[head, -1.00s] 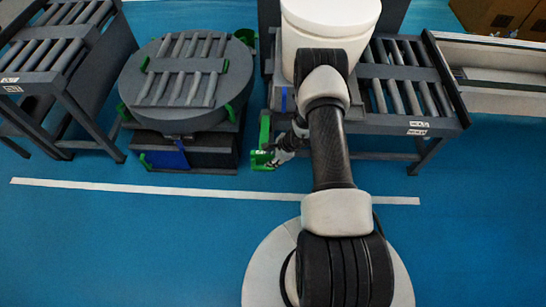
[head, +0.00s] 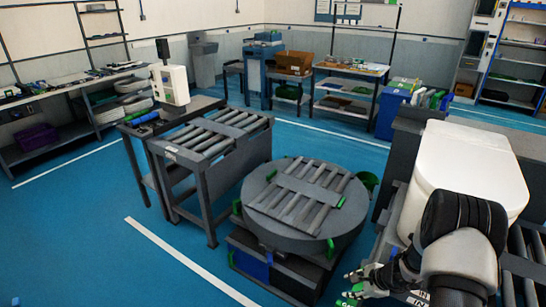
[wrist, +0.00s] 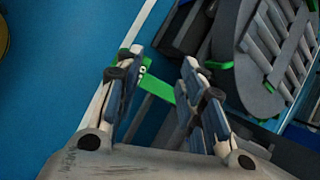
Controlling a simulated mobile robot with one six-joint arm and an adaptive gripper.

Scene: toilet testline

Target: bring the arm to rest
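My gripper (head: 362,283) is at the bottom right of the head view, at the end of my bent arm, left of and below the white toilet (head: 465,160). In the wrist view my gripper (wrist: 163,68) has its two fingers apart with nothing held between them. Behind the fingers is a green bracket (wrist: 157,86) against the blue floor. The toilet stands on a roller conveyor (head: 530,240), partly hidden behind my arm.
A round roller turntable (head: 262,225) stands left of my gripper; it also shows in the wrist view (wrist: 248,80). Another roller conveyor (head: 190,165) is further left. Blue floor (head: 80,220) at the left is clear. Benches and shelves line the walls.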

